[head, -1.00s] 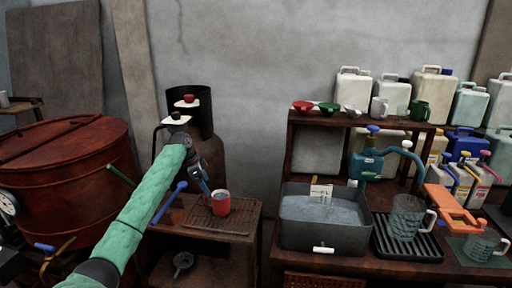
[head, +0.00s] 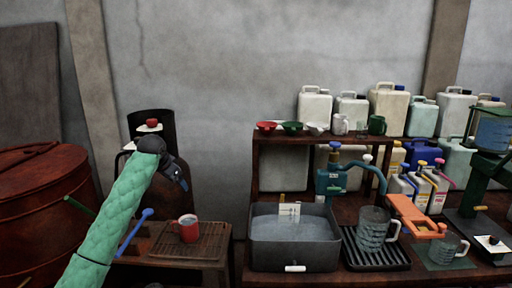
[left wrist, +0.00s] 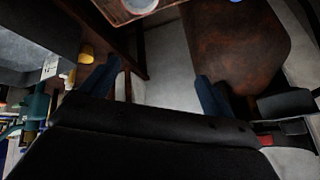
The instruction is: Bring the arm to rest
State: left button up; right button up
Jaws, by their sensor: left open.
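My left gripper (head: 181,180) is at the end of the green-sleeved arm that comes in from the left. It is raised in front of the dark cylinder, above and left of the red mug (head: 188,228). In the left wrist view its two blue fingers (left wrist: 152,88) are spread apart with nothing between them. The red mug stands upright on a wire rack (head: 160,240) on the small wooden table, apart from the gripper. My right gripper is not in either view.
A large red-brown vat (head: 40,205) stands at the left. A grey basin of liquid (head: 295,250) sits on the bench at the right. A ribbed glass jug (head: 372,230) stands on a black drain rack (head: 405,260). Several jugs line the shelf behind. Bare wall fills the space above.

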pick_arm(q)
jog(key=s+d+f+n+t, duration=0.1)
jog(key=s+d+f+t, duration=0.15)
jog(key=s+d, duration=0.45)
jog(key=s+d+f+n+t, duration=0.15)
jog(key=s+d+f, duration=0.25)
jog(key=s, duration=0.8)
jog(key=s+d+f+g, duration=0.1)
jog(key=s+f+g, duration=0.1)
jog(key=s+f, duration=0.7)
jog(key=s+d+f+n+g+p, duration=0.1)
jog(key=s+f, duration=0.9)
jog(key=s, duration=1.1)
jog(key=s+d+f+n+g+p, duration=0.1)
jog(key=s+d+f+g, duration=0.2)
jog(key=s+f, duration=0.7)
jog(key=s+g, duration=0.2)
jog(key=s, duration=0.3)
jog(key=shift+s+f+h, duration=0.15)
jog(key=shift+f+h, duration=0.05)
jog(key=shift+h, duration=0.1)
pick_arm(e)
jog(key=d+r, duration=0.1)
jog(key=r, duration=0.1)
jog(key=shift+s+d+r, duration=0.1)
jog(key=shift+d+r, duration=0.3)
